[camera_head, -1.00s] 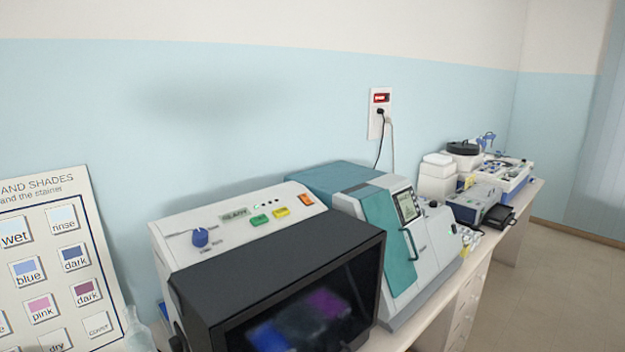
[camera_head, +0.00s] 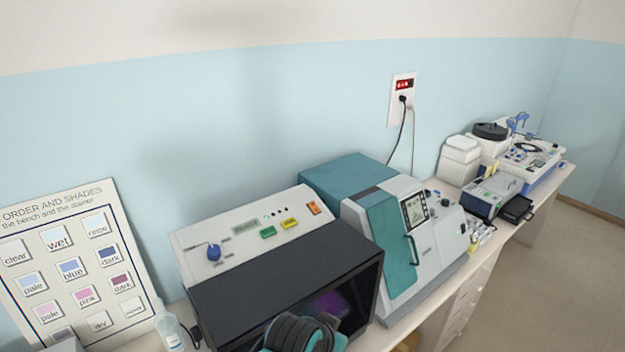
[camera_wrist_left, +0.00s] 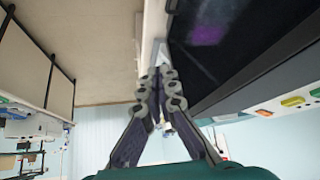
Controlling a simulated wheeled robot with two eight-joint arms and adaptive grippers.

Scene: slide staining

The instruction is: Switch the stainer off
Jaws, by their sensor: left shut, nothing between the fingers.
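The stainer (camera_head: 205,297) is the white and black box with a dark front window in the head view. Its sloped top panel has a blue knob (camera_head: 214,252), a small display, a green button (camera_head: 268,232), a yellow button (camera_head: 290,223) and an orange switch (camera_head: 314,208) at the right end. My left gripper (camera_wrist_left: 160,76) is shut and empty, beside the dark window. In the head view part of my left arm covers the window's lower part; the fingertips are hidden there.
A teal and white machine (camera_head: 350,175) stands close to the right of the stainer. A card board (camera_head: 125,250) leans on the wall at left, with a bottle (camera_head: 170,330) before it. A wall socket (camera_head: 402,100) is above; more devices stand farther right.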

